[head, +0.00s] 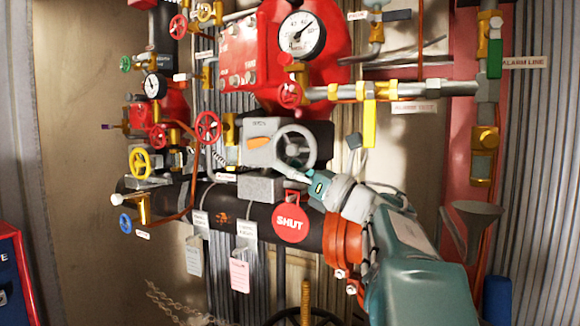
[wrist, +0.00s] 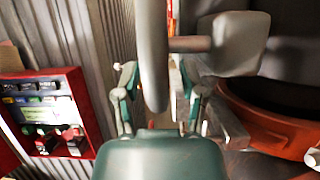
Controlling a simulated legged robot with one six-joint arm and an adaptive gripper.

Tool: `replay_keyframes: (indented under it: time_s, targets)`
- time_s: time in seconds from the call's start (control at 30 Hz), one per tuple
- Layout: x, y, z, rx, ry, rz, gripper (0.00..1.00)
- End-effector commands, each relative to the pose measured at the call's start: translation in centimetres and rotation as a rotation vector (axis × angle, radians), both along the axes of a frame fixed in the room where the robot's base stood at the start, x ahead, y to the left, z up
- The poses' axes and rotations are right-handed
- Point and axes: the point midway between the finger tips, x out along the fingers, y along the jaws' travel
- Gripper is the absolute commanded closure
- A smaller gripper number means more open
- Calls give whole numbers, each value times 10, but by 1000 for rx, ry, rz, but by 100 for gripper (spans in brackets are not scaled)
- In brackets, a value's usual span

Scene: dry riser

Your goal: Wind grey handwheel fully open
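The grey handwheel (head: 294,149) sits on the front of a grey gearbox (head: 262,150) in the middle of the head view. The box carries an orange pointer (head: 259,142) below a small label that seems to read OPEN. My gripper (head: 315,182) is just below the wheel's lower right rim. In the wrist view the wheel's rim (wrist: 153,60) comes down between the two teal and grey fingers of my gripper (wrist: 160,90), with a spoke running right. The fingers stand apart on either side of the rim, with gaps showing. Contact is not clear.
A red SHUT disc (head: 290,223) hangs on the dark pipe below. A red handwheel (head: 208,127) and a yellow handwheel (head: 140,162) are at left. A pressure gauge (head: 301,36) and brass pipework (head: 370,91) are above. A red panel (wrist: 45,112) stands at left.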

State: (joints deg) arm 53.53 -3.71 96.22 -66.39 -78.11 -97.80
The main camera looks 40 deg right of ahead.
Motion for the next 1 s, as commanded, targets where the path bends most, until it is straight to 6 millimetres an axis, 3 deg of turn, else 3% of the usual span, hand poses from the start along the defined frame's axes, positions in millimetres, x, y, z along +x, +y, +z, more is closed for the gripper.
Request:
replay_keyframes:
  time_s: [0.03, 0.1, 0.47, 1.0]
  targets:
    - [0, 0, 0, 0, 0, 0, 72]
    - [0, 0, 0, 0, 0, 0, 100]
    - [-1, 0, 1, -15, 30, 0, 100]
    - [-11, -4, 2, -152, 358, 0, 100]
